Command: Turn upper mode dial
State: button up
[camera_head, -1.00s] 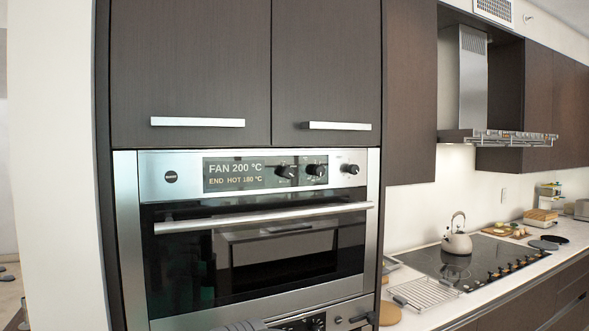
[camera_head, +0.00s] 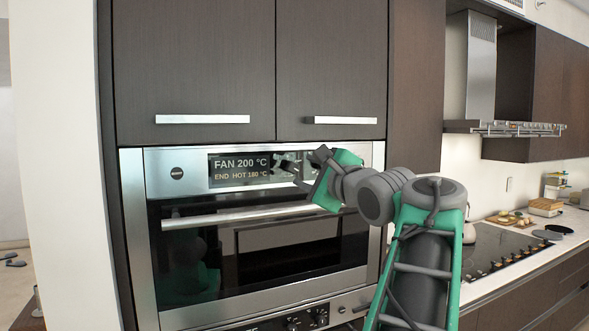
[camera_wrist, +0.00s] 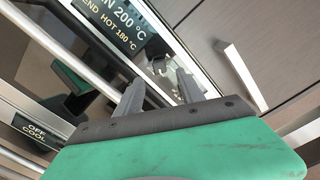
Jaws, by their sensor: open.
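The upper oven (camera_head: 160,173) has a steel control panel with a lit display (camera_head: 237,170) reading "FAN 200 °C" and "END HOT 180 °C". My gripper (camera_head: 296,170) is in front of the panel just right of the display text. It hides most of the dial row in the head view. In the wrist view my gripper (camera_wrist: 160,78) is open, its two grey fingers pointing at the panel. Small silvery dial shapes (camera_wrist: 160,65) show just beyond and between the fingertips. Which dial this is, and whether the fingers touch it, I cannot tell.
The upper oven's long bar handle (camera_head: 225,216) runs below the panel. Cabinet handles (camera_head: 203,119) stick out above it. A lower oven's dials (camera_head: 293,322) show at the bottom. A cooktop (camera_head: 500,250) is on the counter to the right.

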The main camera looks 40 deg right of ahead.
aim_at(294, 168)
jog(key=p+x, duration=0.1)
jog(key=x, duration=0.6)
jog(key=shift+w+d+p, duration=0.1)
jog(key=shift+w+p, duration=0.15)
jog(key=shift+p, duration=0.1)
jog(key=shift+f, duration=0.1)
jog(key=shift+c, duration=0.5)
grip_shut()
